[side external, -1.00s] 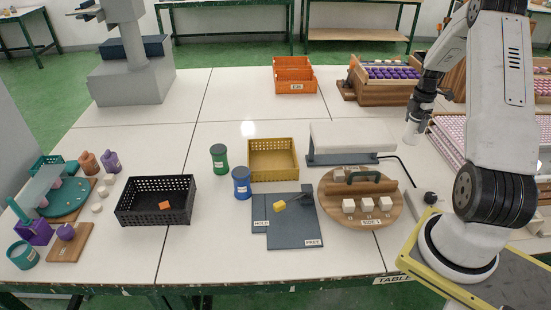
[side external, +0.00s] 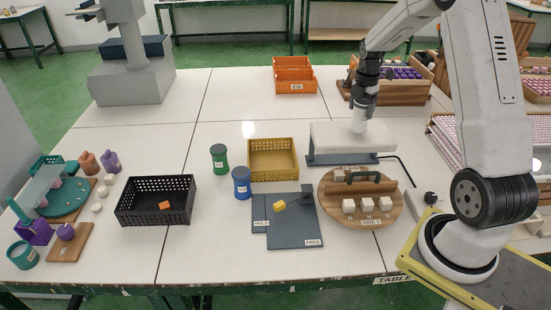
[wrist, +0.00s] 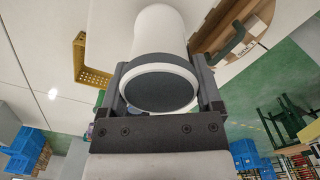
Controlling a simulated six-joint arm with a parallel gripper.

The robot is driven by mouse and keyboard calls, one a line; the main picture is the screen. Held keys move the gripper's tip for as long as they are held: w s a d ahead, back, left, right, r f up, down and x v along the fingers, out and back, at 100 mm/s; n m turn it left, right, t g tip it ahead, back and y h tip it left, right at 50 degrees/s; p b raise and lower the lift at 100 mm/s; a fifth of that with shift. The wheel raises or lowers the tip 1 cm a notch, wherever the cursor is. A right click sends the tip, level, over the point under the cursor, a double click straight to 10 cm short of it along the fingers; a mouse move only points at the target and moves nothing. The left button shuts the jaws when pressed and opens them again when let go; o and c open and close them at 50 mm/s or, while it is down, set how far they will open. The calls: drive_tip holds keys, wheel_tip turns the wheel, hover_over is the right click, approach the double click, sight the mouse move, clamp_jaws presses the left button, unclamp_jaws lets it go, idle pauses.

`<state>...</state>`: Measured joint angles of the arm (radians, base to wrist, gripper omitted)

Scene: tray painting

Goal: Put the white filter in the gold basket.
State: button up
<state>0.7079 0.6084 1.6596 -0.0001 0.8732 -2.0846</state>
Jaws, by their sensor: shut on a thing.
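The white filter (side external: 358,126) is a white cylinder with a dark grey end, seen close up in the wrist view (wrist: 160,35). My gripper (side external: 361,108) is shut around it, with one finger on each side in the wrist view (wrist: 160,80). The filter hangs nearly upright, in front of or over the grey stand with the white top; its exact height is unclear. The gold basket (side external: 275,175) stands to the left on the table, apart from my gripper, and looks empty. Part of the basket shows at the left of the wrist view (wrist: 92,77).
The white-topped stand (side external: 322,146) is right of the basket. Green (side external: 219,158) and blue (side external: 241,183) canisters stand at its left. A grey board (side external: 292,230) and round wooden board (side external: 365,217) lie in front. An orange bin (side external: 295,87) is behind.

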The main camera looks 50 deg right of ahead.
drive_tip(key=w+a+n, duration=0.2)
drive_tip(key=w+a, duration=0.2)
drive_tip(key=a, duration=0.6)
drive_tip(key=w+a+n, duration=0.2)
drive_tip(key=w+a, duration=0.1)
drive_tip(key=a, duration=0.7)
wheel_tip(320, 180, down, 5)
drive_tip(key=shift+w+d, duration=0.1)
drive_tip(key=shift+w, duration=0.05)
drive_tip(key=shift+w+f, duration=0.1)
drive_tip(key=w+d+f, duration=0.3)
drive_tip(key=w+f, duration=0.6)
drive_tip(key=w, duration=0.4)
drive_tip(key=shift+f, duration=0.15)
drive_tip(key=shift+w, duration=0.1)
